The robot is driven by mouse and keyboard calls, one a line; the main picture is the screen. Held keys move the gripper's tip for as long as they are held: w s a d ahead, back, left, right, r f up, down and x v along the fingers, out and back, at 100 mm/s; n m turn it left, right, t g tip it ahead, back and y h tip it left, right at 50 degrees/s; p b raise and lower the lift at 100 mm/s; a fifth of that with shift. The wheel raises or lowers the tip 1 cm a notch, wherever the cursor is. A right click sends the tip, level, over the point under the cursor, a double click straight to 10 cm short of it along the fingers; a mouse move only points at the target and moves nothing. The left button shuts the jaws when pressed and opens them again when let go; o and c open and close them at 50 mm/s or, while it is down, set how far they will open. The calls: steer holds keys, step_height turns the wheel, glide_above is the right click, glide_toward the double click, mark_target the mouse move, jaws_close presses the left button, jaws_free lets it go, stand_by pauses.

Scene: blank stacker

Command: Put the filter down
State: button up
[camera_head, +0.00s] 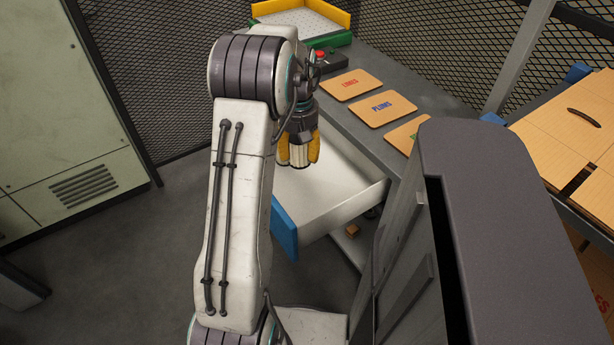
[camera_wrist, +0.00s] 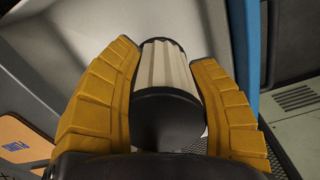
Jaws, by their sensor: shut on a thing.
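The filter (camera_head: 299,155) is a pale ribbed cylinder with dark end caps. My gripper (camera_head: 299,152) has yellow padded fingers and is shut on the filter, with one finger on each side. In the wrist view the filter (camera_wrist: 163,68) shows its pale pleats and a dark round end between the two yellow fingers of my gripper (camera_wrist: 160,85). In the head view the filter hangs over the open white drawer (camera_head: 345,195). Its height above the drawer floor is hard to tell.
The drawer has a blue front (camera_head: 285,228) and juts from the grey workbench (camera_head: 366,129). Wooden cards marked in red (camera_head: 351,84) and blue (camera_head: 386,107) lie on the bench near a red button box (camera_head: 325,60). A yellow-and-green tray (camera_head: 305,22) stands at the back. A grey-green cabinet (camera_head: 65,110) is at left.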

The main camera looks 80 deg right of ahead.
mark_target(301, 198)
steer(key=f+b, duration=0.1)
steer(key=f, duration=0.1)
steer(key=f+b, duration=0.1)
steer(key=shift+d+f+b, duration=0.15)
steer(key=shift+d+b, duration=0.15)
steer(key=shift+d+f+b, duration=0.1)
steer(key=shift+f+b, duration=2.55)
steer(key=shift+f, duration=3.75)
steer(key=shift+f, duration=0.1)
steer(key=o, duration=1.2)
steer(key=shift+c, duration=0.2)
step_height(301, 198, up, 12)
steer(key=p, duration=0.3)
